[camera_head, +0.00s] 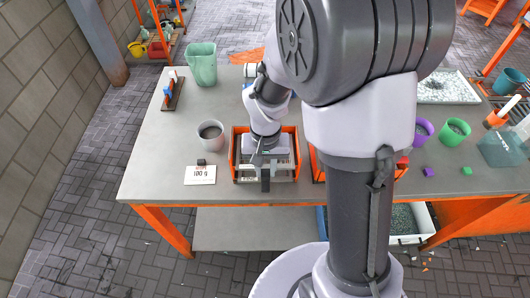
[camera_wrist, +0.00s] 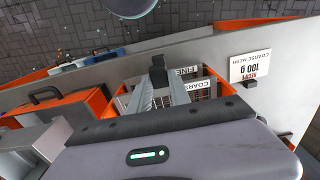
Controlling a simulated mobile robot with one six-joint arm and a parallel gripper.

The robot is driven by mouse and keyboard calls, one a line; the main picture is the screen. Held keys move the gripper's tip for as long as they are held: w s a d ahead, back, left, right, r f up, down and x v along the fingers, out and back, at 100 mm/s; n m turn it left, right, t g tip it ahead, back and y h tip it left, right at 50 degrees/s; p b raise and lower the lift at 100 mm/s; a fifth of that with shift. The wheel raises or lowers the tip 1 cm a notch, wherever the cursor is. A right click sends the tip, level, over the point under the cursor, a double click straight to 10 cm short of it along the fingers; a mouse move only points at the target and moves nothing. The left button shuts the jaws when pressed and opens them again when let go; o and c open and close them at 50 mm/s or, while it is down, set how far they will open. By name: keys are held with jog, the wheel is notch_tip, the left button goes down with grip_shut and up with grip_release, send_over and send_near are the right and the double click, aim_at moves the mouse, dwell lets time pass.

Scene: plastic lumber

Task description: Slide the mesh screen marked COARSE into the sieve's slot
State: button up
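My gripper (camera_wrist: 158,76) is over an orange-framed rack (camera_head: 234,158) on the table in the head view. In the wrist view its two pale fingers run together at a dark piece. I cannot tell whether this is their tips or a screen's handle. Behind the fingers, a label reading COARSE (camera_wrist: 199,85) and one reading FINE (camera_wrist: 184,70) show in the rack, partly covered. The screens themselves are mostly hidden. Another orange-edged thing (camera_head: 316,166) stands just right of the rack, largely behind my arm; I cannot tell if it is the sieve.
A recipe card (camera_head: 200,175) reading 100 g, with a dark block (camera_head: 201,162), lies left of the rack. A grey cup (camera_head: 211,135) stands behind it. The left tabletop is mostly clear.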

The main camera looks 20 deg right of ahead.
grip_shut()
